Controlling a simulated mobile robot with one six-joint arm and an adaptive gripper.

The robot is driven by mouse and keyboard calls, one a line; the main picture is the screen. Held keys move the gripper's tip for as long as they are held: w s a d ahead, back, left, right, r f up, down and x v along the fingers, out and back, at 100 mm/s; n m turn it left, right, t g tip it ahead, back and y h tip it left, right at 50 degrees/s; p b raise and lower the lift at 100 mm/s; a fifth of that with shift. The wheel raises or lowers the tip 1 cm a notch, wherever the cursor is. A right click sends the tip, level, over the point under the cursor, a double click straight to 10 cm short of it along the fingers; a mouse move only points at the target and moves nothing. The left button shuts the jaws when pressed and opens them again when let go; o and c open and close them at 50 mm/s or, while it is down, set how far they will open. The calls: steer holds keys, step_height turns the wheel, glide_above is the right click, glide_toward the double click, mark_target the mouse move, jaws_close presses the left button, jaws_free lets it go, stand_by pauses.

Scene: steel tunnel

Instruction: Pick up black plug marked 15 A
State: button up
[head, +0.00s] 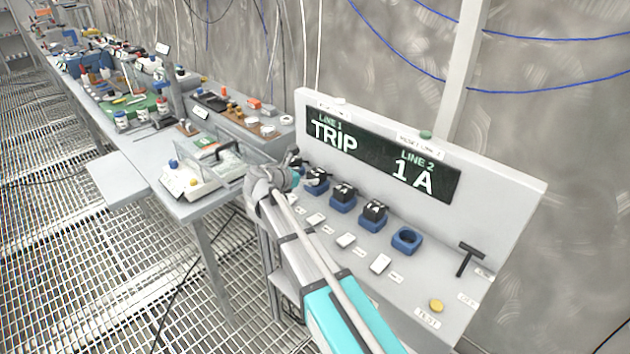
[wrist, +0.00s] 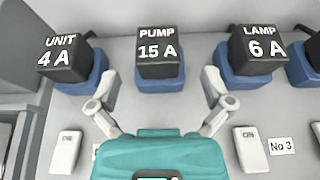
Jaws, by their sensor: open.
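The black plug marked PUMP 15 A (wrist: 158,52) sits upright on a blue socket base (wrist: 160,82), straight ahead of my gripper in the wrist view. In the head view it appears to be the black plug (head: 318,174) nearest my gripper (head: 308,182). My gripper (wrist: 160,88) is open and empty. Its fingertips lie left and right of the plug's blue base, with gaps; their exact depth is hard to tell. The UNIT 4 A plug (wrist: 66,53) stands to the left and the LAMP 6 A plug (wrist: 259,48) to the right.
White switches (wrist: 65,150) line the panel in front of the sockets. An empty blue socket (head: 406,239), a black T-handle (head: 469,259) and a yellow button (head: 436,305) are farther right. The display board (head: 380,160) rises behind, reading TRIP and 1 A. A cluttered bench (head: 110,197) stands left.

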mark_target(313, 174)
steer(key=b+x, duration=0.2)
steer(key=x, duration=0.2)
steer(key=shift+w+a+f, duration=0.1)
steer(key=shift+w+f, duration=0.1)
steer(key=shift+f, duration=0.05)
steer(key=shift+w+d+f, duration=0.1)
steer(key=shift+w+d, duration=0.2)
steer(key=shift+d, duration=0.1)
steer(key=shift+c, duration=0.3)
steer(key=c, duration=1.2)
steer(key=shift+r, duration=0.25)
